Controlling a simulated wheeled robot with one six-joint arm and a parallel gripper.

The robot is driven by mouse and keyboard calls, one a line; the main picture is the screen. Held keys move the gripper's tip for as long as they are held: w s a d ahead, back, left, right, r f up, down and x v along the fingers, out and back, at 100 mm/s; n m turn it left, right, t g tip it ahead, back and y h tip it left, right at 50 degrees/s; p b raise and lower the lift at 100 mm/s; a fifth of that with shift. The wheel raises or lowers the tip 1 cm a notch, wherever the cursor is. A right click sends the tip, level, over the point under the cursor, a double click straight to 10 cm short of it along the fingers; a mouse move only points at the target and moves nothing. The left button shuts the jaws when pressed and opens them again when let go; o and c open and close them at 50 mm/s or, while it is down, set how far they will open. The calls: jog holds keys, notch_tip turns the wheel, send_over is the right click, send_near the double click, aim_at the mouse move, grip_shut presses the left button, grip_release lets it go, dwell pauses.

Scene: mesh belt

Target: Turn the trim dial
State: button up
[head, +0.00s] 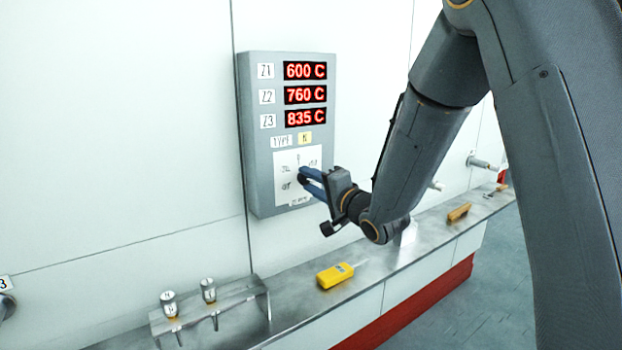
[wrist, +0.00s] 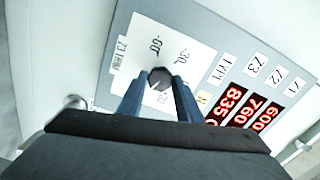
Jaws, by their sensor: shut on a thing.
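The trim dial (wrist: 159,78) is a dark knob on a white label plate (wrist: 150,40) marked with numbers such as -30 and -60. The plate is on the lower part of a grey panel (head: 246,150) on the wall. My gripper (wrist: 159,85) is shut on the dial, with one blue finger on each side of it. In the head view my gripper (head: 306,180) reaches the plate from the right and its fingers hide most of the dial. The dial's pointer direction is not clear to me.
Red displays (head: 305,94) read 600, 760 and 835 C. Below, a metal ledge (head: 300,318) holds a yellow meter (head: 334,275), a brush-like wooden item (head: 459,212) and a small rack (head: 240,291) with two tagged plugs. Fittings (head: 480,162) stick out of the wall at right.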

jog(key=shift+m, duration=0.6)
jog(key=o, duration=1)
jog(key=shift+o, duration=0.2)
jog(key=b+v, duration=0.2)
jog(key=v, duration=0.5)
jog(key=shift+s+d, duration=0.3)
